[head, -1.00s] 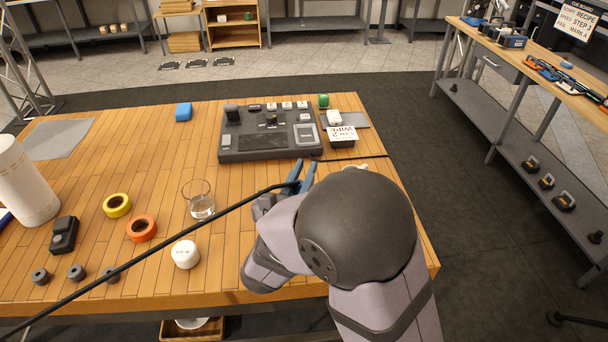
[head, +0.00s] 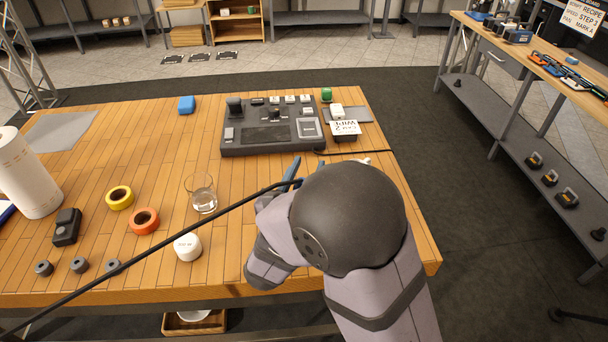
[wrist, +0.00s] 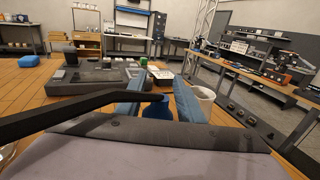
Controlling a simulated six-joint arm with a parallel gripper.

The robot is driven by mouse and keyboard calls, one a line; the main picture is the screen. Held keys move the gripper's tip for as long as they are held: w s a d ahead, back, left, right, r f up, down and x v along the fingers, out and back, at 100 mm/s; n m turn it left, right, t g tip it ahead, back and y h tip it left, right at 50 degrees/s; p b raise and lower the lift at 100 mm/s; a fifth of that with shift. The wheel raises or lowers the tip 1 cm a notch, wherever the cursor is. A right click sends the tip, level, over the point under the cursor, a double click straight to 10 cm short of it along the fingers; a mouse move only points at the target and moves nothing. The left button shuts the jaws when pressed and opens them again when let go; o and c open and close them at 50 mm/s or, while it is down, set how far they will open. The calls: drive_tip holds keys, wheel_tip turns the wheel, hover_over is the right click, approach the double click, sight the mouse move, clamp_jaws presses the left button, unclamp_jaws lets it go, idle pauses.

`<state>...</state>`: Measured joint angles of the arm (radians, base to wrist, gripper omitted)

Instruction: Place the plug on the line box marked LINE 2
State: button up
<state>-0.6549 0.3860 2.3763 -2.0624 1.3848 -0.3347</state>
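My gripper (head: 299,172) is over the near right part of the wooden table, just in front of the grey control console (head: 272,127). Its two blue fingers stand apart, with background showing between the tips in the wrist view (wrist: 158,80). A blue piece (wrist: 155,109) lies low between the fingers; I cannot tell whether it is part of my gripper. A long dark rod or cable (head: 150,252) reaches my gripper from the lower left and crosses the left finger in the wrist view. I cannot pick out the plug or a LINE 2 label.
A glass (head: 202,193), a yellow tape roll (head: 119,190), an orange tape roll (head: 136,220) and a white round container (head: 188,247) stand left of my gripper. A small sign (head: 345,128) stands at the table's right. A side bench (head: 548,57) holds blue boxes.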

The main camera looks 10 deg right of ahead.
drive_tip(key=shift+r, duration=0.2)
drive_tip(key=b+v, duration=0.2)
drive_tip(key=v, duration=1)
drive_tip(key=shift+b, duration=0.35)
drive_tip(key=shift+f, duration=0.1)
drive_tip(key=s+d+f+m+g+h+p, duration=0.1)
drive_tip(key=s+d+f+m+g, duration=0.25)
drive_tip(key=d, duration=0.25)
drive_tip(key=s+d+f+m+g+h+p, duration=0.1)
drive_tip(key=s+d+f+m+g+h, duration=0.1)
drive_tip(key=d+m+g, duration=0.35)
drive_tip(key=s+d+f+m+g+h, duration=0.1)
drive_tip(key=s+d+f+m+g, duration=0.25)
drive_tip(key=d, duration=0.25)
drive_tip(key=s+f+m+g+y+p, duration=0.2)
drive_tip(key=s+f+m+g+y, duration=0.3)
drive_tip(key=m, duration=0.4)
drive_tip(key=a+m+y, duration=0.1)
drive_tip(key=m+y, duration=0.1)
drive_tip(key=m, duration=0.1)
drive_tip(key=a+r+m+y+p, duration=0.1)
drive_tip(key=a+m+y, duration=0.1)
drive_tip(key=m, duration=0.1)
drive_tip(key=w+a+m+t+y, duration=0.1)
drive_tip(key=a+m, duration=0.1)
drive_tip(key=m, duration=0.2)
drive_tip(key=shift+r+y, duration=0.2)
drive_tip(key=shift+y, duration=0.2)
